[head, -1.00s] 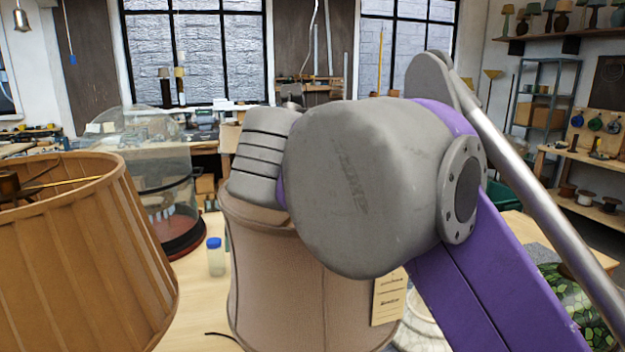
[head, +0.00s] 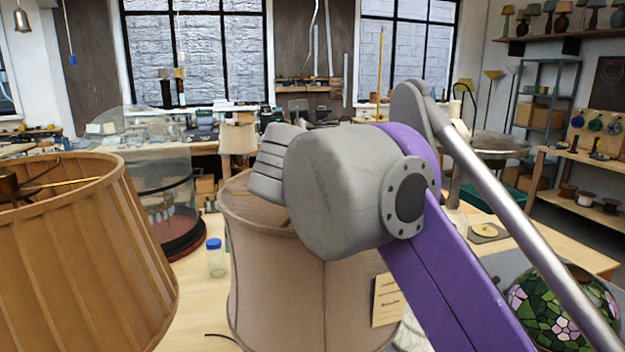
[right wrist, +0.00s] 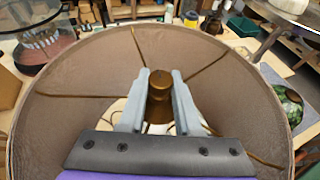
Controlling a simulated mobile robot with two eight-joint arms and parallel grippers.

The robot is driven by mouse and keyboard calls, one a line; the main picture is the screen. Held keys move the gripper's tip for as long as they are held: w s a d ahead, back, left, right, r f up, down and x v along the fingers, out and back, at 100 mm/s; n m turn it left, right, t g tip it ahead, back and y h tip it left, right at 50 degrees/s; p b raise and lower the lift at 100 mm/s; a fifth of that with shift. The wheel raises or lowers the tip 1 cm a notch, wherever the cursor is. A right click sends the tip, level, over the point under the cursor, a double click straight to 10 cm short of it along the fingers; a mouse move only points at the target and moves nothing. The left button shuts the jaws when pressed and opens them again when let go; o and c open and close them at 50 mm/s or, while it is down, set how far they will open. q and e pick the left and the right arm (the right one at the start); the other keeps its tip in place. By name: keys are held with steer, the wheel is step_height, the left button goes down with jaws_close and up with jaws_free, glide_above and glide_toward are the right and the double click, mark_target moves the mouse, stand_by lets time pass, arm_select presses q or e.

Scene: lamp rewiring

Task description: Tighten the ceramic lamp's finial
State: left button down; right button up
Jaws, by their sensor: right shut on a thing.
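The lamp's beige fabric shade (head: 300,300) stands in the middle of the head view, with a paper tag (head: 387,300) hanging at its right side. My right arm reaches over its open top and hides the fingers there. In the right wrist view I look down into the shade (right wrist: 75,95), where thin brass spokes run to the centre. The brass finial (right wrist: 160,84) stands upright at that centre. My right gripper (right wrist: 161,98) is shut on the finial, one grey finger on each side. The ceramic body is mostly hidden below the shade. My left gripper is not in view.
A larger tan pleated shade (head: 85,260) stands close on the left. A small blue-capped jar (head: 216,258) is between the shades. A glass dome (head: 150,170) on a dark red base stands behind. A stained-glass shade (head: 565,310) is at the right.

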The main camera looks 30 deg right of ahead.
jaws_close()
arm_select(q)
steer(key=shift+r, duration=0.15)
arm_select(e)
steer(key=shift+a+r+m+g+h+p, duration=0.15)
steer(key=shift+m+g+h+p, duration=0.35)
steer(key=shift+m+h+p, duration=0.25)
steer(key=m+g+h+p, duration=0.1)
steer(key=m+g+h, duration=0.1)
steer(key=m+g, duration=0.1)
steer(key=shift+w+m+h+p, duration=0.15)
steer(key=shift+m+h+p, duration=0.2)
steer(key=shift+p, duration=0.05)
steer(key=shift+m+g+h+p, duration=0.35)
steer(key=shift+m+g, duration=0.45)
steer(key=shift+g, duration=0.3)
steer(key=m+g+h, duration=0.1)
steer(key=m+g, duration=0.1)
steer(key=g, duration=0.1)
steer(key=shift+m, duration=0.4)
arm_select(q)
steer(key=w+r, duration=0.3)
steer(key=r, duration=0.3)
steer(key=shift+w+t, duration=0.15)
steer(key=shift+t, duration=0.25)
arm_select(e)
steer(key=shift+m+g, duration=1.9)
steer(key=shift+g, duration=0.4)
steer(key=shift+m+g, duration=0.3)
steer(key=shift+g, duration=0.1)
